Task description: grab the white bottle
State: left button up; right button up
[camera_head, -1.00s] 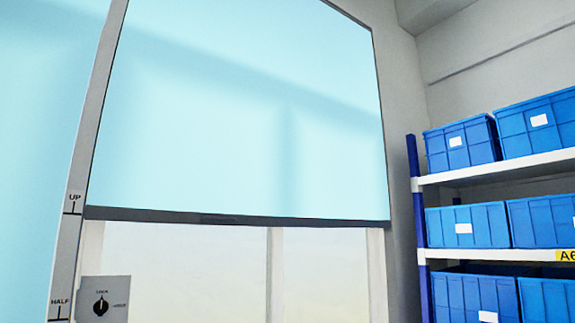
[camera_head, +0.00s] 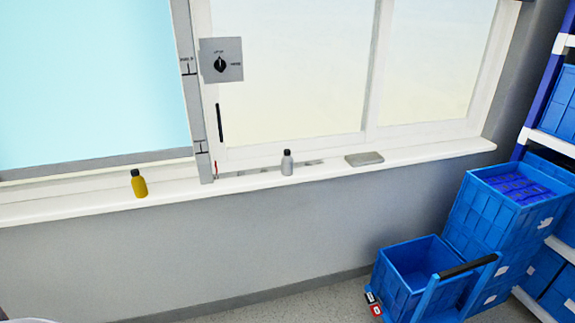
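A yellow bottle (camera_head: 138,184) with a dark cap stands upright on the sill further left. A rotary switch (camera_head: 221,64) with a black knob on a grey plate is mounted at the window beside the post. Neither of my grippers shows in this view, and nothing touches the white bottle.
A flat grey object (camera_head: 364,159) lies on the sill right of the white bottle. An empty blue crate (camera_head: 410,278) on a cart with a black handle stands on the floor at the lower right. Stacked blue crates (camera_head: 505,215) and a shelf are at the right edge.

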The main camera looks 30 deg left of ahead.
aim_at(286, 161)
jog(key=i+j, duration=0.85)
jog(key=i+j+u, duration=0.35)
jog(key=i+u, duration=0.15)
jog(key=i, duration=0.1)
